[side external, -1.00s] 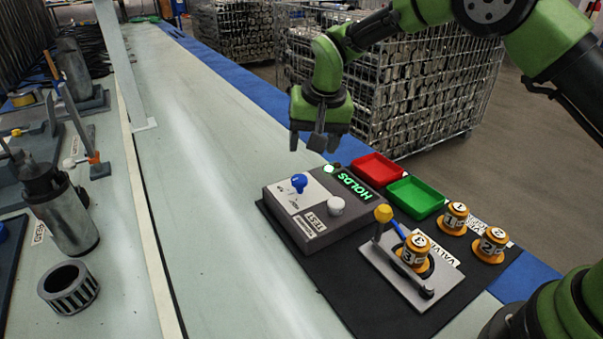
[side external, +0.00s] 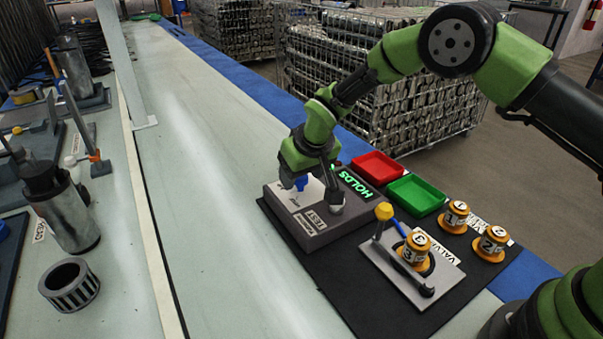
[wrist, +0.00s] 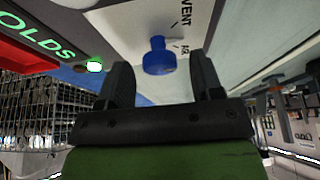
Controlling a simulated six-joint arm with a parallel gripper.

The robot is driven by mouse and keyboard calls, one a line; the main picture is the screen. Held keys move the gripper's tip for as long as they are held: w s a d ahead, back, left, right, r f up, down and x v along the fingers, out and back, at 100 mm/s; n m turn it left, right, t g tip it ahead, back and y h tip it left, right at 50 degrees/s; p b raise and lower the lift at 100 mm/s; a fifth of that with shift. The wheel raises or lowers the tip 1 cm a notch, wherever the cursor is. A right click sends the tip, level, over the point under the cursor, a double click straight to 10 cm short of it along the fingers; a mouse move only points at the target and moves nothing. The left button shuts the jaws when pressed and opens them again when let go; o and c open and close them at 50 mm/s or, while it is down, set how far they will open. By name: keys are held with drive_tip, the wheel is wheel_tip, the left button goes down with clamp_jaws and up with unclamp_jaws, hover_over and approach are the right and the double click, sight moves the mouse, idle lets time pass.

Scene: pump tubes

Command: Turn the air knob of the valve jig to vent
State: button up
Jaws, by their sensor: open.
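The valve jig is a grey box (side external: 320,232) with a white plate on top, a TEST label on its front and a lit green HOLDS display (side external: 357,184). Its blue air knob (side external: 301,183) is partly hidden by my gripper in the side view. In the wrist view the blue knob (wrist: 158,57) stands on the white plate beside the printed words VENT and AIR. My gripper (wrist: 162,80) is open, with one finger on each side of the knob's line and the knob just beyond the fingertips. I cannot tell whether the fingers touch it.
A red tray (side external: 377,167) and a green tray (side external: 416,195) lie behind the jig. A holder plate (side external: 446,281) carries a yellow-tipped lever (side external: 383,212) and orange part 3 (side external: 415,249). Orange parts 1 (side external: 455,217) and 2 (side external: 490,244) stand right.

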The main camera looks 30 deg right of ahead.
drive_tip(key=shift+w+f, duration=0.1)
drive_tip(key=shift+f, duration=0.15)
drive_tip(key=c, duration=0.9)
drive_tip(key=shift+n, duration=0.3)
drive_tip(key=n+y, duration=0.1)
drive_tip(key=n, duration=0.3)
drive_tip(key=shift+d+g+y, duration=0.15)
drive_tip(key=shift+g+y, duration=0.15)
drive_tip(key=shift+y, duration=0.1)
drive_tip(key=n+y, duration=0.1)
drive_tip(key=n, duration=0.3)
drive_tip(key=shift+g, duration=0.4)
drive_tip(key=shift+n, duration=0.3)
